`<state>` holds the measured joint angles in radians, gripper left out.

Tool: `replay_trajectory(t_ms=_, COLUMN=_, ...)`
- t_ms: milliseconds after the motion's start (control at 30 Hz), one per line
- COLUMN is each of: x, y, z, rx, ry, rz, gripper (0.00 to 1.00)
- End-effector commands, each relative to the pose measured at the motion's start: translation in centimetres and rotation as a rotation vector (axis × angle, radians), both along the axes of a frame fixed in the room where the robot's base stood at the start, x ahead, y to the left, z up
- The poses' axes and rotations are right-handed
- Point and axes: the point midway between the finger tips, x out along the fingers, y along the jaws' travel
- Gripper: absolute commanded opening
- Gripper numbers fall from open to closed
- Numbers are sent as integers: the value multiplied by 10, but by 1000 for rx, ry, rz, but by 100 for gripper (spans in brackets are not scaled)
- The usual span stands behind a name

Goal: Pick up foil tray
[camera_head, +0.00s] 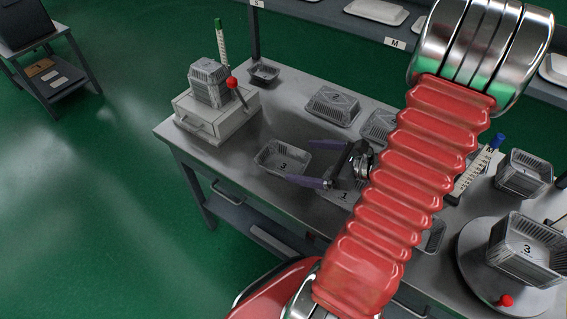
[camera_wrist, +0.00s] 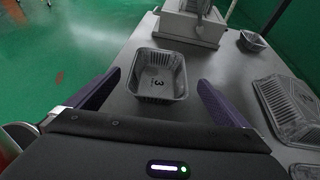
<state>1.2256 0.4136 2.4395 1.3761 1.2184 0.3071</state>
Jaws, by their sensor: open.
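In the wrist view the foil tray (camera_wrist: 158,73) sits upright, ahead of and between the two finger tips. My gripper (camera_head: 309,163) has two purple fingers spread wide, with nothing held. It also shows in the wrist view (camera_wrist: 152,84), one finger on each side. In the head view the tray's right end is close to the fingers. I cannot tell whether they touch it. Several other foil trays stand about, one of them an upturned ribbed tray (camera_head: 333,106) behind.
A white box (camera_head: 215,118) with a stack of trays and a red-knobbed lever stands at the back left. A small tray (camera_head: 263,73) lies near it. A round turntable (camera_head: 480,262) bears stacked trays at right. The bench's left front edge is near the tray.

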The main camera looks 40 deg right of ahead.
Motion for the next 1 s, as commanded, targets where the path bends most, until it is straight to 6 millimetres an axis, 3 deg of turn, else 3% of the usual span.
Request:
replay_trajectory(t_ms=300, x=28, y=13, z=-13, rx=0, ry=0, rz=2, gripper=100)
replay_trajectory(t_ms=767, x=32, y=15, z=-15, rx=0, ry=0, rz=0, gripper=100)
replay_trajectory(t_ms=1000, x=48, y=24, z=-24, rx=1, ry=1, rz=4, gripper=100)
